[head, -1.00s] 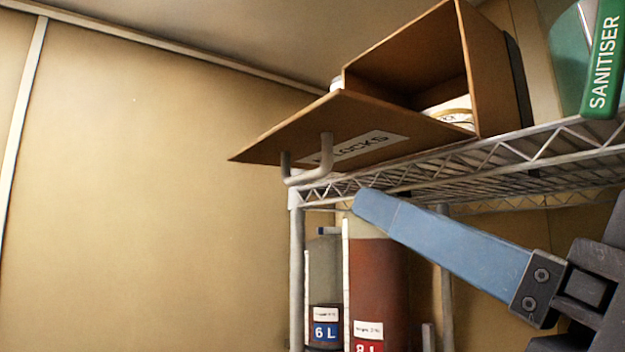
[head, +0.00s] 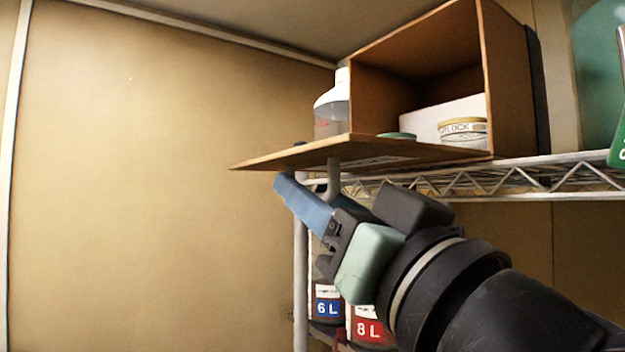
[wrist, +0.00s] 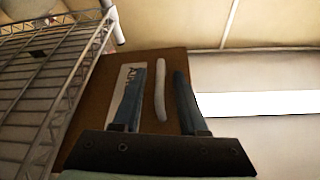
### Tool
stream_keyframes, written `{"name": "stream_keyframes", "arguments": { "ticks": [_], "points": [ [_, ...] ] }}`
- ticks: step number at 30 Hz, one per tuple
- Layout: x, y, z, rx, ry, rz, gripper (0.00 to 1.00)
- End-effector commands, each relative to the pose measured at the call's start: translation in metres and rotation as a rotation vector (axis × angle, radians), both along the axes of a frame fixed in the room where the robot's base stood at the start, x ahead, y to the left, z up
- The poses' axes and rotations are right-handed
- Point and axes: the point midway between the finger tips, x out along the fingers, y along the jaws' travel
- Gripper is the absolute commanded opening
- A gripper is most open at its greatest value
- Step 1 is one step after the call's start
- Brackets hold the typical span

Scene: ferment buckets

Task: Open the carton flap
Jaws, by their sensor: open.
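The brown carton (head: 508,75) stands on the wire shelf with its front open. Its flap (head: 300,155) is hinged at the bottom edge and sticks out nearly level past the shelf edge. A pale bar handle (head: 334,178) is fixed to the flap's underside; it also shows in the wrist view (wrist: 160,90). My gripper (head: 283,186) is open just under the flap. In the wrist view its two blue fingers (wrist: 158,92) lie on either side of the handle. I cannot tell whether they touch it. The flap's label is partly hidden by a finger.
Inside the carton are a white block and a tub (head: 462,131) with a yellow lid. A white-topped bottle (head: 333,105) stands left of the carton. Below the wire shelf (head: 570,180) are containers marked 6 L (head: 327,305) and 8 L (head: 367,325). The left wall side is clear.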

Motion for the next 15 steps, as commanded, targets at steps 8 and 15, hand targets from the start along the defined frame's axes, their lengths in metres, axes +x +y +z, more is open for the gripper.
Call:
{"name": "stream_keyframes", "arguments": {
  "ticks": [8,15],
  "points": [
    [0.0005,0.0005,-0.0001,0.0,0.0,0.0,0.37],
    [0.0003,0.0004,-0.0001,0.0,0.0,0.0,0.0]
  ]
}}
